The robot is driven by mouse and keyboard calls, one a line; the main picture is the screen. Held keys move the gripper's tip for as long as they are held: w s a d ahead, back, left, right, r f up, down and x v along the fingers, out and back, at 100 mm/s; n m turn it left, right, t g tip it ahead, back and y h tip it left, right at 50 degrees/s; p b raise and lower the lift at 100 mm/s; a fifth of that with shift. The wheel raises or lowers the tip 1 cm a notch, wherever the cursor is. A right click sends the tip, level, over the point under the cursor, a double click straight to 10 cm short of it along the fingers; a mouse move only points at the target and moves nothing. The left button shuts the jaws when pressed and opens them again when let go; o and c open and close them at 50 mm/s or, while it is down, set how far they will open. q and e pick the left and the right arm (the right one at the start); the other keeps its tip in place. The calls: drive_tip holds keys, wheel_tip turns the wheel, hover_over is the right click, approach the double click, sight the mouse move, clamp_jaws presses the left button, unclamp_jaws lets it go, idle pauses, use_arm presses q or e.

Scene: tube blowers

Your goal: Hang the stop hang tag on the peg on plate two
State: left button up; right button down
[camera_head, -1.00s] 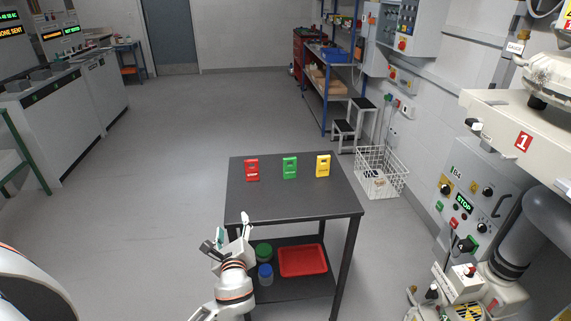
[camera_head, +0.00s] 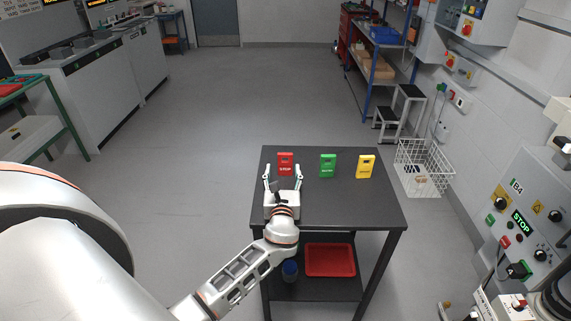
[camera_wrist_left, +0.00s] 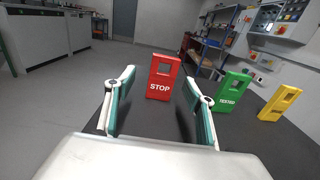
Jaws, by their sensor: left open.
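The red STOP hang tag (camera_head: 286,160) stands upright at the back left of the small dark table (camera_head: 330,208). In the left wrist view the STOP tag (camera_wrist_left: 161,88) faces me, with a window in its upper part. My left gripper (camera_head: 283,176) is over the table in front of this tag. Its fingers are spread and empty, and in the left wrist view the gripper (camera_wrist_left: 159,77) has the tag between its fingertips in the picture. I cannot tell if the fingertips reach beside it. I cannot make out the peg or plate two. My right gripper is not in view.
A green tag (camera_head: 328,166) and a yellow tag (camera_head: 366,167) stand to the right of the STOP tag. A red tray (camera_head: 330,260) is on the lower shelf. A wire basket (camera_head: 424,165) and a wall panel (camera_head: 528,220) are at the right. The tabletop's front right is clear.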

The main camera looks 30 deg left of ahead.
sight(285, 162)
use_arm(q)
drive_tip(key=x, duration=0.6)
drive_tip(key=shift+w+d+r, duration=0.2)
drive_tip(key=shift+d, duration=0.1)
drive_tip(key=c, duration=1)
